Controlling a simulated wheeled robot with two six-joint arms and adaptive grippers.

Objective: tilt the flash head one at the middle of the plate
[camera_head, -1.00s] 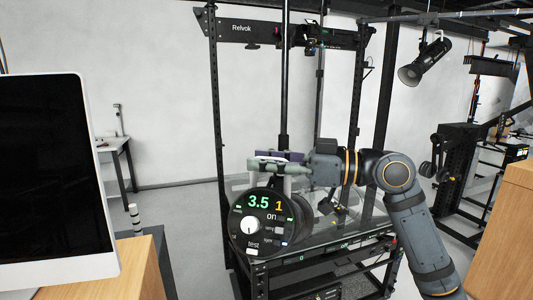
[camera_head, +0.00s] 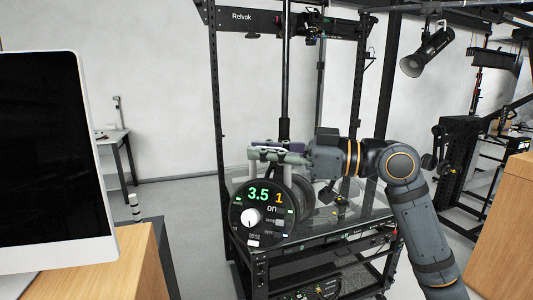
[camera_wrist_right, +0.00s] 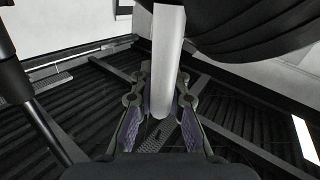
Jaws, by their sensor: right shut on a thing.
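The flash head (camera_head: 263,212) is a dark cylinder with a round front panel showing "3.5 1" and a white dial. It is at the middle front of the glass-topped plate (camera_head: 372,212), its panel facing my head camera. My right gripper (camera_head: 266,153) is at the pale handle on top of the flash head. In the right wrist view, the pale handle bar (camera_wrist_right: 168,45) runs between the two fingers of the right gripper (camera_wrist_right: 163,88), which is shut on it. The flash head's underside is hidden. My left gripper is not in view.
A monitor (camera_head: 55,150) stands on a wooden desk (camera_head: 118,270) at the left. A black frame (camera_head: 215,110) rises behind the flash head. A wooden cabinet (camera_head: 508,225) is at the right edge. A spotlight (camera_head: 427,52) hangs at the upper right.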

